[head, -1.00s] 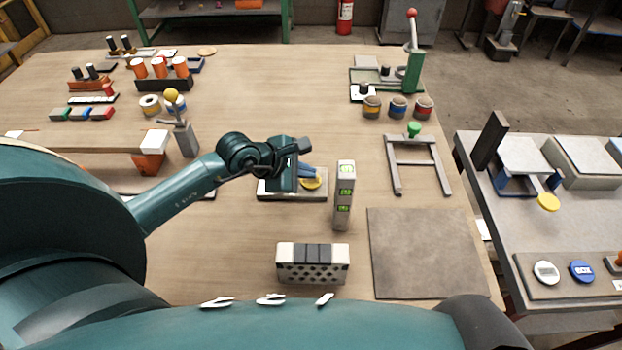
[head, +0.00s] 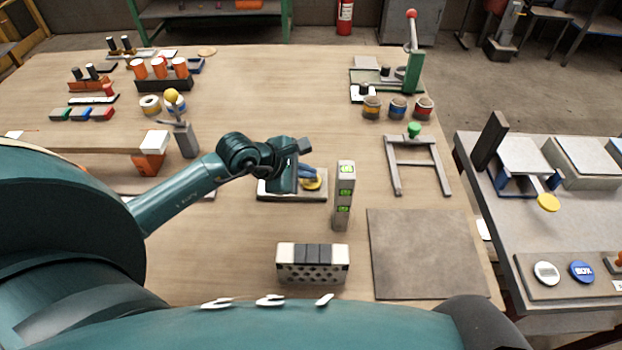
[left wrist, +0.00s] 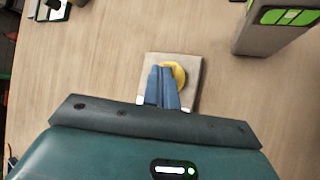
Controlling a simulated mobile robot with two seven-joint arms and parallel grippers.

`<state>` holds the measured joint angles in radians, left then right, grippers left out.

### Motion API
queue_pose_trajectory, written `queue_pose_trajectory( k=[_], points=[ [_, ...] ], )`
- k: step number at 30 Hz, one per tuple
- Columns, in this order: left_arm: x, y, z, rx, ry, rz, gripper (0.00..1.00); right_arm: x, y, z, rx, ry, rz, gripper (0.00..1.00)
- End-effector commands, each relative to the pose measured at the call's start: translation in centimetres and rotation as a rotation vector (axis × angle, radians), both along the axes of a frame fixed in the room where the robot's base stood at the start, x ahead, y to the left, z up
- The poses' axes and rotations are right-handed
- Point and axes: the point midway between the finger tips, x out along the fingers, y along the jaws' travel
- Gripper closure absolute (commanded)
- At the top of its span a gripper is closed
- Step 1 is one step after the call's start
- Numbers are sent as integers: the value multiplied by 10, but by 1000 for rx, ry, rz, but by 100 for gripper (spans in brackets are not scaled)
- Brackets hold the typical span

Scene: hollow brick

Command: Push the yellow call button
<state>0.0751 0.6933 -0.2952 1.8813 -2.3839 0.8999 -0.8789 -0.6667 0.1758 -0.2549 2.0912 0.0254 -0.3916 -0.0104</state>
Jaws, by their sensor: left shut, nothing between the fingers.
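The yellow call button (head: 312,184) sits on a pale square base (head: 292,196) on the table, partly hidden by my left gripper. My left gripper (head: 312,174) is shut and empty, its blue fingertips over the button. In the left wrist view the yellow button (left wrist: 180,75) shows beside and behind the blue fingers (left wrist: 163,75) on its base (left wrist: 190,62). I cannot tell whether the fingertips touch the button. My right gripper is not in view.
A spirit level (head: 343,205) stands upright just right of the button base. A hollow brick (head: 312,264) lies nearer me. A grey mat (head: 425,252) lies to the right. The table beyond the button is clear.

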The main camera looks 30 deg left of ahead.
Motion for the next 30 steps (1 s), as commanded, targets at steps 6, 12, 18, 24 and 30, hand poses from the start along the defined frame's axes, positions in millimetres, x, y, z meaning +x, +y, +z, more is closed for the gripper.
queue_pose_trajectory(
  k=[6,12,18,24,30],
  points=[
    [0,0,0,0,0,0,100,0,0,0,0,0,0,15],
    [0,0,0,0,0,0,100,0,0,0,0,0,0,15],
    [0,0,-2,0,0,0,100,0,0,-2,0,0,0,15],
    [0,0,-10,0,0,0,100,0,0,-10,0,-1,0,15],
    [0,0,-9,0,1,-1,100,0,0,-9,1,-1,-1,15]
  ],
)
